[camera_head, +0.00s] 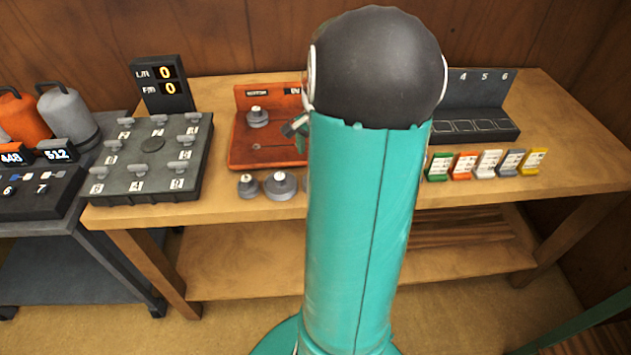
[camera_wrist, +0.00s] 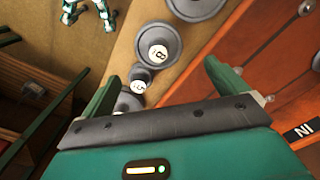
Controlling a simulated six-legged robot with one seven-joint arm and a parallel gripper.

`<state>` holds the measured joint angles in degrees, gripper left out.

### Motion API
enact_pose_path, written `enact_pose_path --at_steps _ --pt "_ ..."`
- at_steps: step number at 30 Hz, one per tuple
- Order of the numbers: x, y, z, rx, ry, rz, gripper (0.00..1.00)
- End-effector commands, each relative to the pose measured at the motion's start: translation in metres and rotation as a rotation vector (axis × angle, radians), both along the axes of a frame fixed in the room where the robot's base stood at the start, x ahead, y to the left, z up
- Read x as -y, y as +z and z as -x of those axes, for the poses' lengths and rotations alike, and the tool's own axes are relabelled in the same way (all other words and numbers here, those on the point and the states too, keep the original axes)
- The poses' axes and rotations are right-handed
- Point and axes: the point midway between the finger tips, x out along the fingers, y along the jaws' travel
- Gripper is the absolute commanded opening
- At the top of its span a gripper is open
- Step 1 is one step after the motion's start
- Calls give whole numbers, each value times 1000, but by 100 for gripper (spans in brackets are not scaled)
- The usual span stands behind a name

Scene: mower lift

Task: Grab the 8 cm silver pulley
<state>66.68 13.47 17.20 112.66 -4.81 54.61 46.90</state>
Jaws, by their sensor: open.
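In the wrist view, a round grey-silver pulley (camera_wrist: 171,39) with a white cap marked 8 lies on the wooden bench, ahead of my gripper (camera_wrist: 161,70). My gripper is open, and its two green fingers stand apart with nothing held. The marked pulley is just beyond the gap between the fingertips. In the head view, my arm covers most of the gripper and part of the bench, so I cannot tell which pulley there is the marked one.
A smaller pulley (camera_wrist: 138,76) and a larger one (camera_wrist: 196,8) flank it; another is partly behind my left finger. In the head view, two pulleys (camera_head: 281,185) (camera_head: 247,186) stand before a red-orange board (camera_head: 270,150) bearing another pulley (camera_head: 257,117). Coloured tags (camera_head: 488,163) stand right.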

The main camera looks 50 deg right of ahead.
Motion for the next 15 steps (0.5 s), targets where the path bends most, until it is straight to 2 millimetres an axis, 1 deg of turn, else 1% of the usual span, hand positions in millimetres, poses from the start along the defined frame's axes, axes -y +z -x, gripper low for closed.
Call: enact_pose_path --at_steps 1,3,8,11,15 --pt "-1 -9 0 -2 1 -2 98" --pt "-1 -17 0 -2 3 -1 98" --pt "-2 -28 -1 -1 5 -1 98" --pt "-5 -40 0 -1 5 -2 98" --pt "-9 -62 0 -1 5 -3 98"
